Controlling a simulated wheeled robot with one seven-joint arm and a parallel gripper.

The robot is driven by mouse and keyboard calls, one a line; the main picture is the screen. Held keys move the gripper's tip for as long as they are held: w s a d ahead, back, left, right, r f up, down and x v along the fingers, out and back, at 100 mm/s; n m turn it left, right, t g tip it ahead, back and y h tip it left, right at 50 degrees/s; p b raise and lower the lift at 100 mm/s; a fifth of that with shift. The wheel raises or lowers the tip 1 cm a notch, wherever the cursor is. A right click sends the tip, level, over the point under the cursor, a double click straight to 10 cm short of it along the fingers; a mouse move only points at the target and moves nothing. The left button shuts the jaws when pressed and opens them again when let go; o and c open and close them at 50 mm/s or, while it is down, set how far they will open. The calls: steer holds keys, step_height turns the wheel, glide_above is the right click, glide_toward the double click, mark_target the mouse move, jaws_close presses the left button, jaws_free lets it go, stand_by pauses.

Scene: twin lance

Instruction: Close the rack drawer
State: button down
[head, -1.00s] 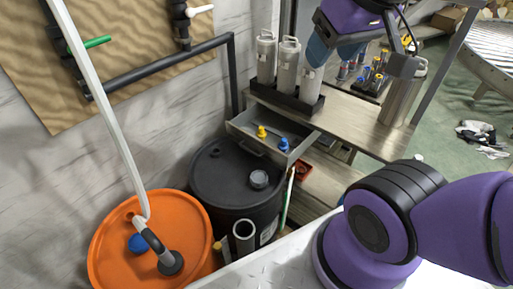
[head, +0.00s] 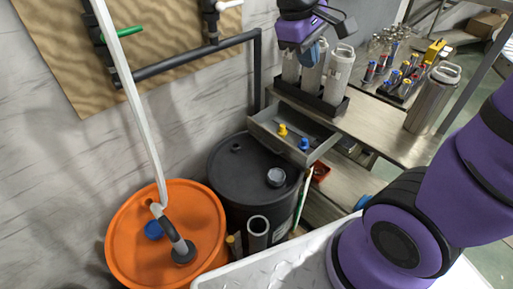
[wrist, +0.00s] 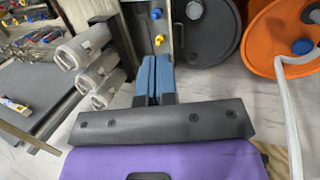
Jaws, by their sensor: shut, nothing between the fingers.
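The rack drawer (head: 268,128) is pulled out from under the rack's wooden top (head: 385,130). It is a grey tray with a yellow piece (head: 282,130) and a blue piece (head: 304,144) inside. In the wrist view the drawer (wrist: 158,22) shows beyond the fingers, with its yellow and blue pieces. My gripper (wrist: 153,62) is shut and empty, its blue fingers together and pointing toward the drawer. In the head view my gripper (head: 318,48) is above the drawer, by the canisters. I cannot tell whether it touches anything.
Several grey canisters (head: 338,75) stand in a black holder on the rack top. A large metal bottle (head: 433,98) stands at the right. A black drum (head: 240,170) and an orange drum (head: 135,225) stand below and left of the drawer. A dark pipe (head: 190,62) runs along the wall.

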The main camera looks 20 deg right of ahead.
steer(key=w+a+f+n+h, duration=0.4)
steer(key=w+f, duration=0.3)
steer(key=f, duration=0.2)
steer(key=w+a+f+n+h, duration=0.35)
steer(key=w+f, duration=0.25)
steer(key=f, duration=0.4)
steer(key=w+a+f+n+t+h, duration=0.1)
steer(key=a+f+n+t+h, duration=0.25)
steer(key=f, duration=0.85)
steer(key=a+f+n+t, duration=0.3)
steer(key=a+f+n, duration=0.3)
steer(key=f, duration=0.6)
steer(key=r+x, duration=0.2)
steer(key=x, duration=1.2)
steer(key=shift+d+f+n, duration=0.3)
steer(key=shift+d+f, duration=0.1)
steer(key=shift+f, duration=0.1)
